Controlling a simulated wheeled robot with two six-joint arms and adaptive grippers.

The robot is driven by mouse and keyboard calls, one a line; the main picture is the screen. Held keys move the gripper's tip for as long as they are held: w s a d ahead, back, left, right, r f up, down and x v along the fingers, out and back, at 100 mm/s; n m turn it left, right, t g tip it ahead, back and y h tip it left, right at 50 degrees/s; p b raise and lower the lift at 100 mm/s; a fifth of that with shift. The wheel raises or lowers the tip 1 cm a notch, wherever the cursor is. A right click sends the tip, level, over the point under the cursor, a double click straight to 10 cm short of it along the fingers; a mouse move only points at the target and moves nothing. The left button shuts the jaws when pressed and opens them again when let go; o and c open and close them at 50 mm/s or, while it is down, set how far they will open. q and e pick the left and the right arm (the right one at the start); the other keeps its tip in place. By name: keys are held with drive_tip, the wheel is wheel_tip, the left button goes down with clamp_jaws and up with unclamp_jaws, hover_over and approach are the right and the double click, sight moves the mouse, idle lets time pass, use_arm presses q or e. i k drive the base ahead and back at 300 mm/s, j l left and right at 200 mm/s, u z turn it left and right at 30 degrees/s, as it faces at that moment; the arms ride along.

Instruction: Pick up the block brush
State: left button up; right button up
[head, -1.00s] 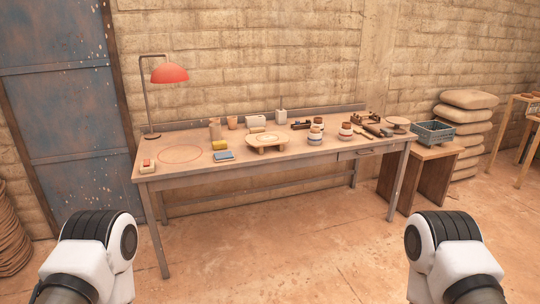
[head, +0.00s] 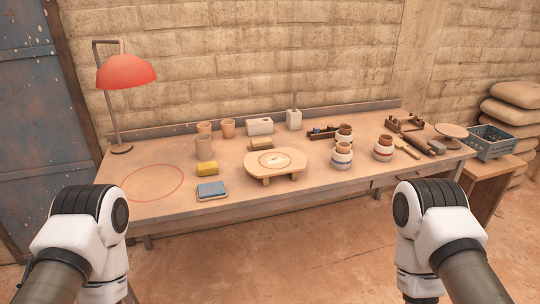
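A small tan block with a darker lower part (head: 260,144) lies on the workbench (head: 230,211), just behind the low round wooden stand (head: 293,160). It looks like the block brush, but it is too small to be sure. The stand partly covers its front side. Only links of my two arms show, at the lower left and lower right of the head view, in front of the bench. Both grippers are out of view.
A yellow sponge (head: 207,169) and a blue-topped box (head: 211,190) lie left of the stand. Cups (head: 204,146) stand behind them. Banded jars (head: 342,156) and wooden tools (head: 407,148) are at right. A red lamp (head: 126,72) stands at left. A red circle (head: 152,182) marks clear bench.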

sight(258, 144)
drive_tip(key=i+j+z, duration=0.95)
drive_tip(key=i+j, duration=0.1)
drive_tip(key=i, duration=0.1)
